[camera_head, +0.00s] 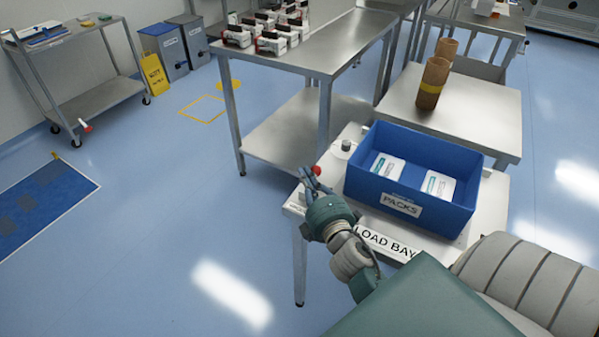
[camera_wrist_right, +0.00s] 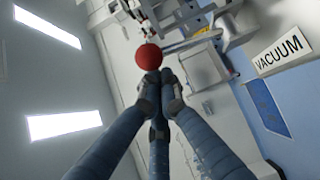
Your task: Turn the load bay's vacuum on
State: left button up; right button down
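A red ball knob (camera_head: 316,170) shows at the left corner of the load bay table (camera_head: 468,238), just beyond my right gripper's fingertips. It also shows in the right wrist view (camera_wrist_right: 149,57), with the fingertips right beside it. My right gripper (camera_head: 313,181) has its fingers drawn together, with no clear gap between the tips (camera_wrist_right: 159,77). I cannot tell whether they touch the knob. A white VACUUM label (camera_wrist_right: 281,51) shows right of the knob in the wrist view. My left gripper is not in view.
A blue PACKS bin (camera_head: 412,205) with white packs stands on the load bay table, near a round grey knob (camera_head: 346,146). Brown rolls (camera_head: 432,84) stand on a table behind. A steel table (camera_head: 330,50) carries several boxes.

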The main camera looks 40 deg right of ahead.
jog(key=shift+s+d+f, duration=0.2)
jog(key=shift+s+d, duration=0.15)
jog(key=shift+s, duration=0.2)
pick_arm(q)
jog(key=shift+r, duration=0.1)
